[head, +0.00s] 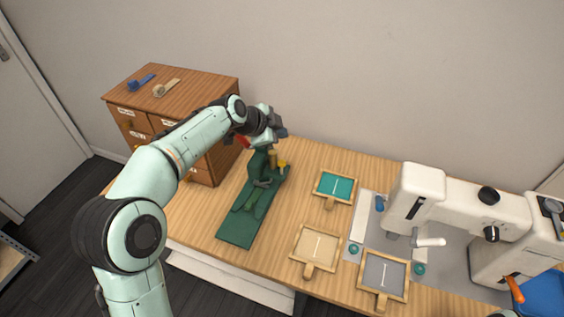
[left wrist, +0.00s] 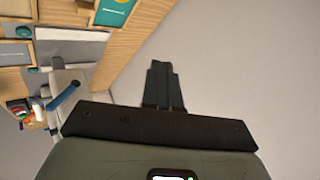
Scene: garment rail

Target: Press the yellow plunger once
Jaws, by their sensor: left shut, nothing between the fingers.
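The yellow plunger (head: 282,165) shows in the head view at the top of the dark green press (head: 243,222), which stands on the wooden table. My left gripper (head: 281,133) is above and behind the plunger and appears apart from it. In the left wrist view the two fingers of my left gripper (left wrist: 164,84) are together with nothing between them, in front of a plain wall. The plunger and the press do not show in the left wrist view. My right gripper does not show.
A wooden drawer cabinet (head: 192,90) stands left of the press. Wooden frames with teal (head: 335,187), beige (head: 317,250) and grey (head: 384,276) panels lie to the right. A white sewing machine (head: 455,197) stands farther right. Bare table lies between the press and the frames.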

